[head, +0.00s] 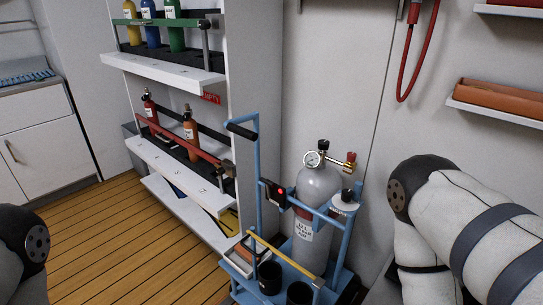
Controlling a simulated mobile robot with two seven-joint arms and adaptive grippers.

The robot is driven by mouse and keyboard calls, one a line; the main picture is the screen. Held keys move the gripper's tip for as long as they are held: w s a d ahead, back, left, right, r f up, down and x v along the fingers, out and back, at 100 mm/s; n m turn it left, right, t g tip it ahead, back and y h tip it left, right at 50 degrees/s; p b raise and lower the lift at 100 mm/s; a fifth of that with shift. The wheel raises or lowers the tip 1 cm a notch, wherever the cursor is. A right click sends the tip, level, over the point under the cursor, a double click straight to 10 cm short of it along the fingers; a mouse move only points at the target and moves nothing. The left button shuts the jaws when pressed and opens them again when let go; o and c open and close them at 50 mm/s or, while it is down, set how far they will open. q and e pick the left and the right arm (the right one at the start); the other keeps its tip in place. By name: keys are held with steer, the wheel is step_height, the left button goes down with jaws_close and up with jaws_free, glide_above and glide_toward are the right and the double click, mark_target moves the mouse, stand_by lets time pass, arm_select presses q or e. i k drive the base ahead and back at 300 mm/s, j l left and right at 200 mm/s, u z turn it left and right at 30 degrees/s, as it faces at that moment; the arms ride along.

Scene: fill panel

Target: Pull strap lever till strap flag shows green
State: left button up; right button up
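A dark strap buckle (273,194) with a small red spot sits on the cart's frame, left of the cylinder. I see the red spot, and no green on it. The lever cannot be made out clearly. My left arm shows only at the lower left edge and my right arm at the right. Neither gripper is in view, so what they hold is hidden.
A white shelf rack (175,160) with small coloured cylinders stands left of the cart. Black cups (270,277) sit on the cart's front tray. A red hose (420,55) hangs on the wall. Wooden floor (110,245) is clear at the left.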

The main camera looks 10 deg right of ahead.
mark_target(269, 184)
steer(key=i+j+z, duration=0.45)
steer(key=j, duration=0.2)
steer(key=i+j+z, duration=0.15)
steer(key=j+z, duration=0.3)
steer(key=j, duration=0.25)
steer(key=i+j+z, duration=0.1)
steer(key=j+z, duration=0.4)
steer(key=j, duration=0.3)
steer(key=j+z, duration=0.45)
steer(key=j, duration=0.35)
steer(key=k+j+z, duration=0.2)
steer(key=j+z, duration=0.25)
steer(key=j, duration=0.35)
